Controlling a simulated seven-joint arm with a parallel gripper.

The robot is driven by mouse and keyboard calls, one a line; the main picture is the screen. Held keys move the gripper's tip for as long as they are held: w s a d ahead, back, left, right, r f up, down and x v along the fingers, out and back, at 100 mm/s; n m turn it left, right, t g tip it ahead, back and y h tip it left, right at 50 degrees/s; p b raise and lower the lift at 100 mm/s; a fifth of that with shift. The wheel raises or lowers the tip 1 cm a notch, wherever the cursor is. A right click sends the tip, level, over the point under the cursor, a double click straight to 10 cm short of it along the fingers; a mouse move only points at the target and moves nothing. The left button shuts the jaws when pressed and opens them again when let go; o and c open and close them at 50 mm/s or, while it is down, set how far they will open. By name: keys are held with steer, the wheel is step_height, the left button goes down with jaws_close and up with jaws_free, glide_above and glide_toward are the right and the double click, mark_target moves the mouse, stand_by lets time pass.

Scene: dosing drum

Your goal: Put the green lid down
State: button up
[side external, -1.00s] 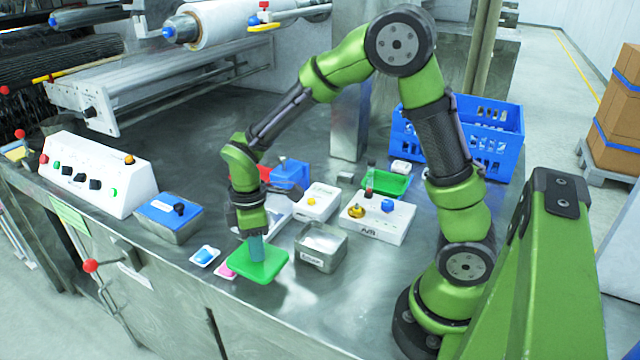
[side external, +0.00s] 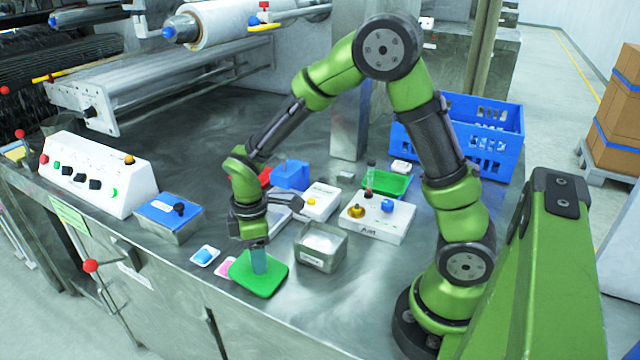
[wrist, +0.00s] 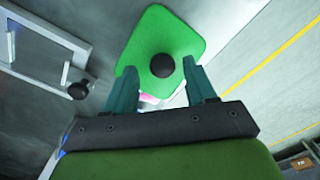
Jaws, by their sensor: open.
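The green lid (side external: 258,278) lies on the metal table near its front edge in the side view. In the wrist view the green lid (wrist: 160,42) shows its dark round knob (wrist: 161,65) near the fingertips. My gripper (side external: 257,262) is just above the lid, pointing down. In the side view the fingers hide the knob.
An open metal tin (side external: 321,247) stands right of the lid. Small trays with a blue (side external: 205,255) and a pink (side external: 226,267) item lie left of it. A blue-lidded metal box (side external: 168,215) stands further left. Free table lies in front right of the tin.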

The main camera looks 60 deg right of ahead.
step_height(320, 180, up, 11)
steer(key=s+r+m+t+y, duration=0.1)
steer(key=s+r+m+t, duration=0.2)
steer(key=s+m, duration=0.3)
steer(key=s+d+r+m+t+y, duration=0.1)
steer(key=s+r+m+t, duration=0.3)
steer(key=s+m, duration=0.3)
steer(key=shift+s+r, duration=0.25)
steer(key=shift+r, duration=0.65)
